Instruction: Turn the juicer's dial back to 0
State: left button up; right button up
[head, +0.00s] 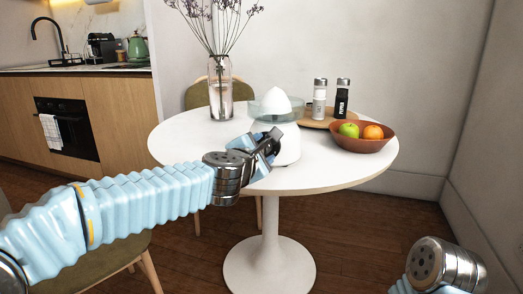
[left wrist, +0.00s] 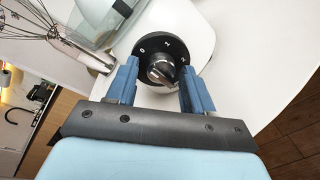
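The white juicer (head: 288,150) stands on the round white table, with a clear bowl and a white cone on top. Its black dial (left wrist: 146,46) faces my left gripper and carries white numbers, with 0 at the upper left. A silver and black knob (left wrist: 160,70) sits at the dial's centre; I cannot tell for sure which number it points to. My left gripper (head: 268,142) is at the juicer's front. Its blue fingers are apart on either side of the knob in the left wrist view (left wrist: 158,85); no contact is clear. My right gripper is out of view.
The round table (head: 190,140) also holds a glass vase (head: 220,95) of dried stems, a wooden board with two shakers (head: 320,98), and a brown bowl (head: 362,145) of fruit. A chair (head: 195,95) stands behind. The table's front left is clear.

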pick_arm(q)
jog(key=shift+o, duration=0.3)
jog(key=shift+s+a+r, duration=0.1)
jog(key=shift+s, duration=0.2)
jog(key=p+v, duration=0.1)
jog(key=v, duration=1.2)
